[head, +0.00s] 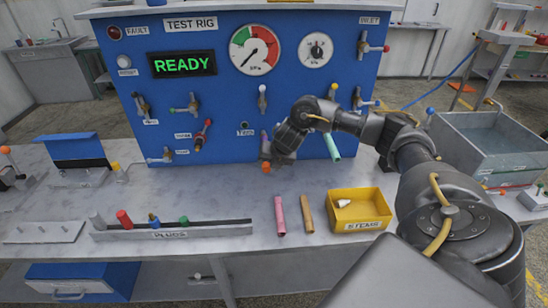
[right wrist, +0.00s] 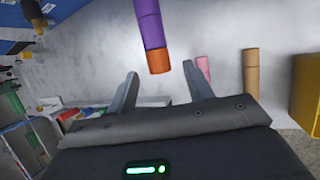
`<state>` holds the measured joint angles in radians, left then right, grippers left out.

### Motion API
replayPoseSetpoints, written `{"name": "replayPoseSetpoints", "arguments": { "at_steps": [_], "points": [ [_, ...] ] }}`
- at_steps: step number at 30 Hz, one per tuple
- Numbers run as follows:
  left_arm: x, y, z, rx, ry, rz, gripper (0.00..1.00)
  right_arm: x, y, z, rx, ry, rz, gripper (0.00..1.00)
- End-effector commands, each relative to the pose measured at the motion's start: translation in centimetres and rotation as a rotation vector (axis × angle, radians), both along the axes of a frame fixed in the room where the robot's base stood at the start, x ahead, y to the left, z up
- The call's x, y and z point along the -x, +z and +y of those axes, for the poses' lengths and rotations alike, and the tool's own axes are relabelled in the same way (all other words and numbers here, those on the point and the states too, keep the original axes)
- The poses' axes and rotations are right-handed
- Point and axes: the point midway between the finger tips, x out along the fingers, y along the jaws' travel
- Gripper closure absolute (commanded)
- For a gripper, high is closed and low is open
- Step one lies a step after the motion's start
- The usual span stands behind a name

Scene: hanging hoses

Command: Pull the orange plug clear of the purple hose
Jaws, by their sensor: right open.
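In the right wrist view the purple hose (right wrist: 152,25) hangs down from the top, and the orange plug (right wrist: 159,61) sits in its lower end. My right gripper (right wrist: 161,70) is open, with one finger on each side of the plug in that view and gaps between; depth to the plug is hard to judge. In the head view the right gripper (head: 277,150) is in front of the blue panel, and the orange plug (head: 266,166) shows just below it. The gripper hides most of the purple hose there. My left gripper is not in view.
The blue test rig panel (head: 225,100) carries valves and gauges, and a teal hose (head: 332,147) hangs to the right. A pink hose (head: 279,215), a tan hose (head: 305,213), a yellow stems bin (head: 358,194) and a plugs rack (head: 170,233) are on the bench.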

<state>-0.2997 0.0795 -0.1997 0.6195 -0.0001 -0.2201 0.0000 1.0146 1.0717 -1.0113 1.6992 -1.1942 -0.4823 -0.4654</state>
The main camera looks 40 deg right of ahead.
Motion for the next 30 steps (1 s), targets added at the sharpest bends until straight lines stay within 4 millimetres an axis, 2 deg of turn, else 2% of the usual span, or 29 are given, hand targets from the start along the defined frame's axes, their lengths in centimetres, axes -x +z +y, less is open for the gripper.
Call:
{"name": "replayPoseSetpoints", "arguments": {
  "at_steps": [6, 15, 26, 30],
  "points": [
    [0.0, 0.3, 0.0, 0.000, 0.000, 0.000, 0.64, -0.7, -1.3, 0.0, 0.000, 0.001, 0.000, 0.49],
    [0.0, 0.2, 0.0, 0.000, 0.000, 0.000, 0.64, -0.8, -1.5, 0.0, 0.001, 0.001, -0.001, 0.50],
    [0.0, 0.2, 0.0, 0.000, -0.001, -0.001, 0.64, -0.8, -1.4, 0.0, 0.001, 0.000, -0.001, 0.97],
    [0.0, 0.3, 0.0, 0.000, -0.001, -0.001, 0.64, -0.7, -1.4, 0.0, 0.001, 0.000, -0.001, 0.97]
  ]
}}
